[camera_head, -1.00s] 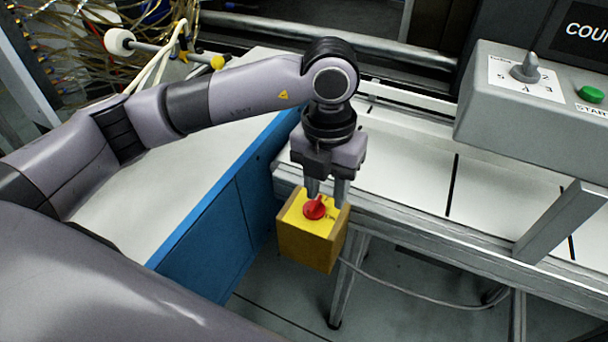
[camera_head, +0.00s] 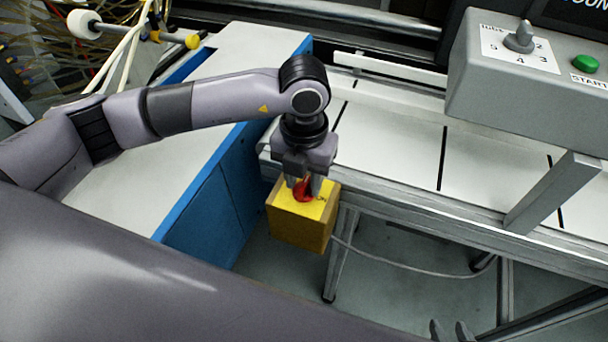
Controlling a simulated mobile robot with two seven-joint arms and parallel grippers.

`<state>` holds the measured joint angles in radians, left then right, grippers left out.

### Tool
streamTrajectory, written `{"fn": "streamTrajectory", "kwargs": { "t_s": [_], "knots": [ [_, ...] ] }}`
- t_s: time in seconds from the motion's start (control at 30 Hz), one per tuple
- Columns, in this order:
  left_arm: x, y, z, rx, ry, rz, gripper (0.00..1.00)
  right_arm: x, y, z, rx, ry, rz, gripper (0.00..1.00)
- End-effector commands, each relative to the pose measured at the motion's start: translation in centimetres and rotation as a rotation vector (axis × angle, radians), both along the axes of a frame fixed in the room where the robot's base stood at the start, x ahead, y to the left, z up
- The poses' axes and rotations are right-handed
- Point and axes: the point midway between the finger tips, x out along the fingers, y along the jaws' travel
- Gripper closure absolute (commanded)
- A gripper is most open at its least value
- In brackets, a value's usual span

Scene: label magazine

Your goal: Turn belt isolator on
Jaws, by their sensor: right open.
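The belt isolator is a yellow box (camera_head: 298,230) on the near side of the conveyor frame, with a red rotary knob (camera_head: 304,192) on its top face. My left gripper (camera_head: 304,186) points down over the box, with one finger on each side of the knob. The fingers partly hide the knob, and I cannot tell whether they press on it. My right gripper (camera_head: 450,332) shows only as two fingertips at the bottom edge, apart and empty, away from the box.
The conveyor (camera_head: 400,150) runs right from behind the box. A grey control box (camera_head: 530,95) with a selector dial (camera_head: 520,40) and green start button (camera_head: 586,64) stands on the right. A blue-sided cabinet (camera_head: 215,205) is left of the isolator. A cable (camera_head: 400,266) hangs below the conveyor.

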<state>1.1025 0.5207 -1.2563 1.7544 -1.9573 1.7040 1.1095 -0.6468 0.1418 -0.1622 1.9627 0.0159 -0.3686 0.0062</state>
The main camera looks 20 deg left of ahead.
Motion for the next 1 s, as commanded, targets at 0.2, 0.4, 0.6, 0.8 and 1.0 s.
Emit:
{"fn": "streamTrajectory", "kwargs": {
  "t_s": [0.2, 0.4, 0.6, 0.8, 1.0],
  "knots": [
    [0.0, 0.0, -0.1, 0.0, 0.0, 0.0, 0.65, -0.1, 0.0, -0.1, -0.001, 0.003, 0.0, 0.57],
    [0.0, 0.0, 0.0, 0.0, 0.0, -0.001, 1.0, -0.1, 0.0, -0.1, -0.001, 0.003, 0.0, 0.57],
    [0.0, 0.0, -0.1, 0.0, 0.0, -0.011, 1.0, -0.1, 0.0, -0.3, -0.001, 0.004, 0.0, 0.57],
    [0.0, 0.0, -0.2, 0.001, -0.001, -0.073, 1.0, -0.1, 0.1, -1.0, 0.003, 0.009, -0.001, 0.57],
    [0.1, 0.0, -0.4, 0.0, -0.003, -0.21, 1.0, 0.0, 0.4, -2.1, 0.013, 0.011, 0.002, 0.57]
  ]
}}
